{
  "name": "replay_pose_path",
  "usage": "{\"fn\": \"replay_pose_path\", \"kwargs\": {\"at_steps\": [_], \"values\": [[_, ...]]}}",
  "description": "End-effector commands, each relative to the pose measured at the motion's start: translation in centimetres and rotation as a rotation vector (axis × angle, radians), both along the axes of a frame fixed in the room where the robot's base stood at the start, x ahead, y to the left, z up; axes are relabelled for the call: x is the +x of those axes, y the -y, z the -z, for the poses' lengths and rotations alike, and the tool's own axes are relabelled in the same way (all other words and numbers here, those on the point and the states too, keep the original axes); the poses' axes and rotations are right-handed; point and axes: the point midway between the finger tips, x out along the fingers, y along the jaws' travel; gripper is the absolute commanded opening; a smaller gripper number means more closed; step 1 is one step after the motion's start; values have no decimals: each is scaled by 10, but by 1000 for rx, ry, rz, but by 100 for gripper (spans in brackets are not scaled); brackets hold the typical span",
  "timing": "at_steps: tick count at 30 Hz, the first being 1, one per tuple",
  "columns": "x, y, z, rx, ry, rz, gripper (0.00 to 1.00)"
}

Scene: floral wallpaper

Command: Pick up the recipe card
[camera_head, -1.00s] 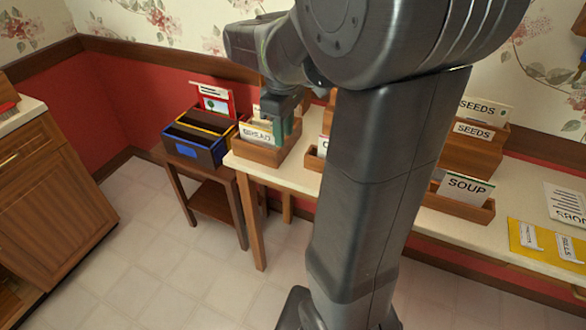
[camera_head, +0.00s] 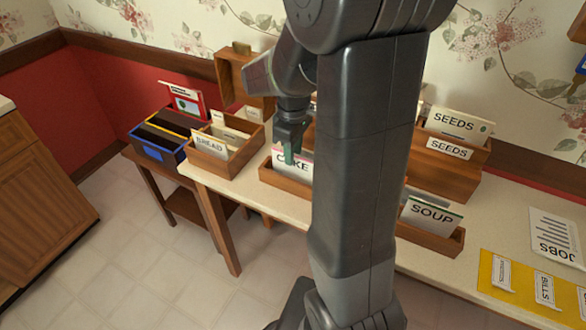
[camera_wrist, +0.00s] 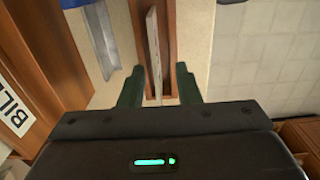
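A white card lettered CAKE (camera_head: 301,165) stands upright in a low wooden holder (camera_head: 283,190) on the table. My gripper (camera_head: 290,152) points down at this card and hides part of its lettering. In the wrist view the card's thin edge (camera_wrist: 154,55) runs between the two dark green fingers of my gripper (camera_wrist: 160,88). The fingers are apart, with a gap on both sides of the card. Other cards are lettered BREAD (camera_head: 210,145), in a wooden box (camera_head: 232,167) at the left, and SOUP (camera_head: 431,214), in a holder (camera_head: 445,243) at the right.
SEEDS cards (camera_head: 459,124) stand in a wooden box (camera_head: 440,178) at the back right. A JOBS sheet (camera_head: 556,238) and a yellow folder (camera_head: 520,282) lie at the right. A dark file box (camera_head: 160,151) sits on a side table at the left. My arm hides the table's middle.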

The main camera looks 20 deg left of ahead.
Motion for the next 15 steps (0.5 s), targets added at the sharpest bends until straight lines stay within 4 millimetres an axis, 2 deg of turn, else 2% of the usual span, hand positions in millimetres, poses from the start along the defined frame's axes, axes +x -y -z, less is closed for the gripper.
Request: {"fn": "replay_pose_path", "kwargs": {"at_steps": [7,15], "values": [[4,-2,34,-3,-2,0,30],[5,-3,39,-1,-1,0,30]]}}
